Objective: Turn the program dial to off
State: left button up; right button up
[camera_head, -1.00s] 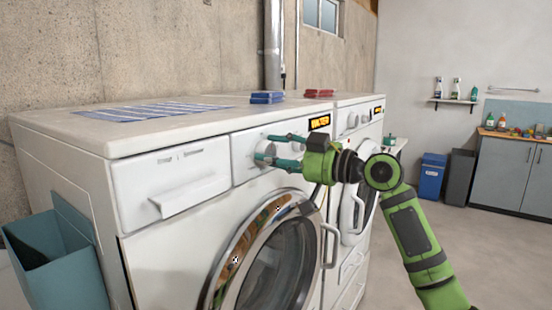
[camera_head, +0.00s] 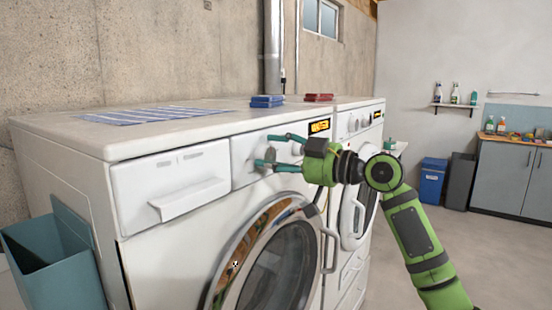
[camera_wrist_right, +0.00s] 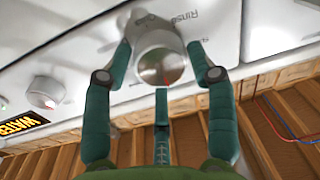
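The program dial (camera_wrist_right: 158,66) is a round silver-white knob on the washer's front panel (camera_wrist_right: 100,45), with printed words such as "Rinse" around it. My right gripper (camera_head: 266,150) is at the panel of the near washing machine (camera_head: 175,217). The dial's pointer setting cannot be read. My left gripper is out of view.
A smaller knob (camera_wrist_right: 45,92) and a lit display (camera_head: 319,127) sit beside the dial. The detergent drawer (camera_head: 172,180) is left of it; the round door (camera_head: 280,265) is below. A second machine (camera_head: 359,125) stands beyond.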

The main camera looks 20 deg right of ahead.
jog(key=shift+f, duration=0.1)
jog(key=shift+s+d, duration=0.1)
jog(key=v, duration=1.1)
jog(key=shift+s+d, duration=0.25)
